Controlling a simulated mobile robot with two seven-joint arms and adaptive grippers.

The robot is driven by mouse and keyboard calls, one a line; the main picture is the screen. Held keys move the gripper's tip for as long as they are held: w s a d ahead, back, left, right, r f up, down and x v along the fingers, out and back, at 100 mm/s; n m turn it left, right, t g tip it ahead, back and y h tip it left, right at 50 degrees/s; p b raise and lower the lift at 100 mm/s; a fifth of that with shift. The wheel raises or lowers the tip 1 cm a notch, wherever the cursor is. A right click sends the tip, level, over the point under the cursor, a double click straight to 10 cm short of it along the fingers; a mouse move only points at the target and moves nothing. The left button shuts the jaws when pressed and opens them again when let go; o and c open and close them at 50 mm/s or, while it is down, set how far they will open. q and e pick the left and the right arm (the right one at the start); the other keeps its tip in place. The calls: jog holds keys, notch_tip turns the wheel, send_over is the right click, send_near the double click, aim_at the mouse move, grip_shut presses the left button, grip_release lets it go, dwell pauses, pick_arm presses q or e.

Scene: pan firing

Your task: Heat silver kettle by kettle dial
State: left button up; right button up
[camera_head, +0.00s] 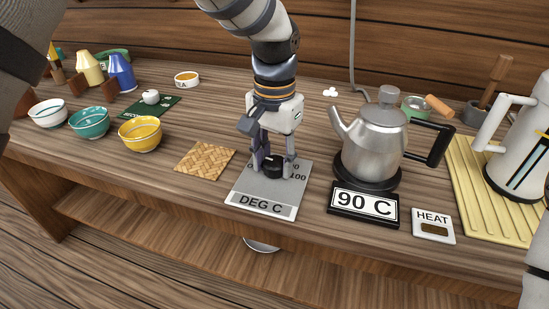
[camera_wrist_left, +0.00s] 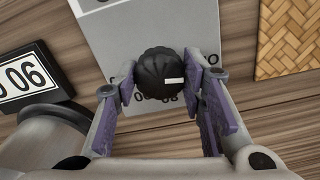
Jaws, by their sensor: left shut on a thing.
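The silver kettle (camera_head: 374,137) stands upright on a dark round base (camera_head: 367,180), with its spout to the left and black handle to the right. A display (camera_head: 363,204) in front of it reads 90 C. My left gripper (camera_head: 274,170) reaches down over the grey dial panel (camera_head: 262,211) marked DEG C and is shut on its black knob. A HEAT plate (camera_head: 433,225) lies right of the display. My right gripper is not visible.
A woven mat (camera_head: 205,160) lies left of the panel. Yellow (camera_head: 140,134), teal (camera_head: 90,122) and white (camera_head: 48,113) bowls stand further left. A white pitcher (camera_head: 519,155) stands on a slatted yellow mat (camera_head: 465,190) at right. The table's front edge is close to the panel.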

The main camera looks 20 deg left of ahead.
aim_at(275, 161)
pick_arm(q)
jog(key=shift+f, duration=0.1)
jog(key=o, duration=1.1)
jog(key=shift+o, duration=0.2)
notch_tip(275, 161, up, 12)
